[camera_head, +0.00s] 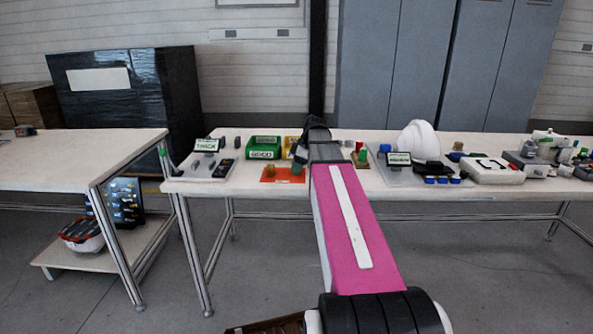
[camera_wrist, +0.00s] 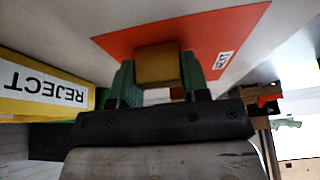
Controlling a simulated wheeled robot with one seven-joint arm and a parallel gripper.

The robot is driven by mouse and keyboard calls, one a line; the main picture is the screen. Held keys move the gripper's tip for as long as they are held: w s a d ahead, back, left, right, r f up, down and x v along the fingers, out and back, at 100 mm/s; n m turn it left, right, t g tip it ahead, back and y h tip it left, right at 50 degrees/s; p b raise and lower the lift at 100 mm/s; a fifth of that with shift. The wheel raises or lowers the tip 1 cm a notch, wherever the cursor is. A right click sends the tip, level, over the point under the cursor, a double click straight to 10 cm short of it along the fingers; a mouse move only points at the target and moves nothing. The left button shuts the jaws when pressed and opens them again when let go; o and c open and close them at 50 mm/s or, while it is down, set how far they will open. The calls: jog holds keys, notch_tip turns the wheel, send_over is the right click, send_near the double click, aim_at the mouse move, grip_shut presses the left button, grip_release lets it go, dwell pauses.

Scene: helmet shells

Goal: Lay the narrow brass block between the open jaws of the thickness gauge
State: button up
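In the wrist view a brass block (camera_wrist: 158,66) sits snugly between the green fingers of my gripper (camera_wrist: 158,75), which look shut on it. Its end sticks out a little past the fingertips, in front of an orange mat (camera_wrist: 115,42). In the head view my gripper (camera_head: 298,158) is over the right part of the orange mat (camera_head: 292,178). A small brass-coloured piece (camera_head: 270,171) shows on the mat's left part. The thickness gauge seems to be the dark device (camera_head: 224,168) by the THICK sign (camera_head: 206,145); its jaws are too small to make out.
A green bin (camera_head: 264,152) and a yellow REJECT bin (camera_wrist: 45,95) stand behind the mat. To the right are a second signed station (camera_head: 398,159), a white helmet shell (camera_head: 419,138) and a white box (camera_head: 491,171). The left table (camera_head: 80,155) is mostly bare.

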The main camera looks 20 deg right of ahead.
jog(key=c, duration=0.4)
